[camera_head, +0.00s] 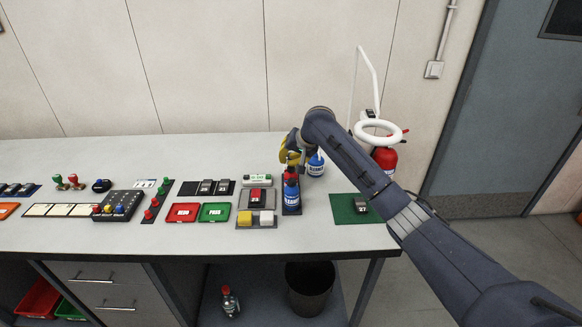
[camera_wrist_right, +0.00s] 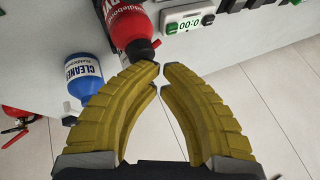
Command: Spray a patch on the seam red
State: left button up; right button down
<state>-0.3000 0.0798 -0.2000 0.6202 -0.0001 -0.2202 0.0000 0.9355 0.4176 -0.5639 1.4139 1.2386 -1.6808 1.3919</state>
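My right gripper (camera_head: 291,157) is above the back of a dark bottle rack (camera_head: 291,209). In the right wrist view its yellow fingers (camera_wrist_right: 161,68) have their tips almost together, with nothing visible between them. A red spray can with a black nozzle (camera_wrist_right: 128,25) is just beyond the tips; I cannot tell whether they touch it. In the head view a red can (camera_head: 290,176) is partly hidden under the gripper, behind a blue bottle (camera_head: 292,197). A blue cleaner bottle (camera_wrist_right: 87,76) is left of the fingers in the wrist view. I cannot make out the seam. My left gripper is out of view.
A green mat (camera_head: 343,211) with a grey block (camera_head: 361,205) lies beneath my right forearm. A ring lamp (camera_head: 378,125) and fire extinguisher (camera_head: 385,160) are at the right.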

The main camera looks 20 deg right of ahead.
jog(key=shift+r, duration=0.85)
jog(key=shift+r, duration=0.1)
jog(key=shift+r, duration=2.4)
